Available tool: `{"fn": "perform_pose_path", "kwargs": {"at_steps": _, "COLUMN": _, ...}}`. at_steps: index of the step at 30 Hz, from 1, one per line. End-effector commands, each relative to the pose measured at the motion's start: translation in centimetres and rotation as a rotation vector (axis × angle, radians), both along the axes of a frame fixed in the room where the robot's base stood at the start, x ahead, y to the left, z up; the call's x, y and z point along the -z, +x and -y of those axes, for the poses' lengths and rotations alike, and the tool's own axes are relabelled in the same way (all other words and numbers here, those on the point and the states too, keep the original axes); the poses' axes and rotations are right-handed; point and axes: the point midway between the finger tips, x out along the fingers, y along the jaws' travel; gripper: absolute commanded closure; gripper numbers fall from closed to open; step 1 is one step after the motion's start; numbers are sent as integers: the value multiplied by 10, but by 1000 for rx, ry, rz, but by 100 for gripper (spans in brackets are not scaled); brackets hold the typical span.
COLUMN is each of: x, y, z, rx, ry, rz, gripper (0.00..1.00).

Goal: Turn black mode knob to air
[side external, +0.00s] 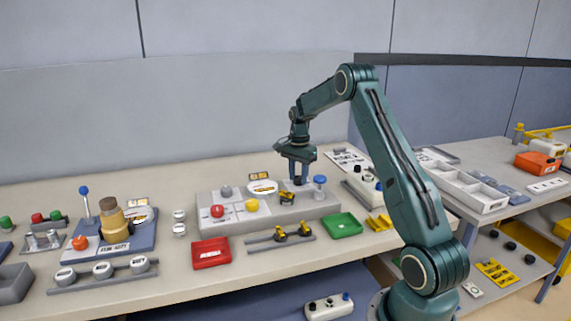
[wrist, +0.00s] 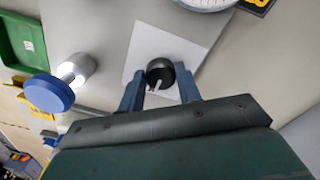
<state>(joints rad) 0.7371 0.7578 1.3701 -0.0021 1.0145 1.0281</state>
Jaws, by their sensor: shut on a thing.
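The black mode knob (wrist: 160,73) stands on a white square plate (wrist: 150,45) on the grey panel, with a pale pointer mark on its near side. My gripper (wrist: 160,85) has its two blue fingers on either side of the knob and is shut on it. In the side external view my gripper (side external: 298,178) reaches straight down onto the right part of the grey panel (side external: 285,212). There the knob is mostly hidden by the fingers. Any air label on the plate is not readable.
A blue-topped knob (side external: 320,182) stands just right of my gripper; it also shows in the wrist view (wrist: 50,92). A round gauge (side external: 262,187), a yellow knob (side external: 252,205) and a red knob (side external: 217,211) are to the left. A green tray (side external: 342,225) lies in front.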

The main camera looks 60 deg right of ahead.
Motion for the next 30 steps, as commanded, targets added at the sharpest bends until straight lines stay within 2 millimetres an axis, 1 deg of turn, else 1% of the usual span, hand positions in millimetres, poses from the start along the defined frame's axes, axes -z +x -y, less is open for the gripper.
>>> {"fn": "perform_pose_path", "kwargs": {"at_steps": 7, "x": 0, "y": 0, "z": 0, "rx": -55, "ry": -1, "rz": 1, "gripper": 89}}
{"fn": "perform_pose_path", "kwargs": {"at_steps": 14, "x": 0, "y": 0, "z": 1, "rx": -184, "ry": -3, "rz": 1, "gripper": 89}}
{"fn": "perform_pose_path", "kwargs": {"at_steps": 30, "x": 0, "y": -1, "z": 2, "rx": -673, "ry": -4, "rz": 2, "gripper": 89}}
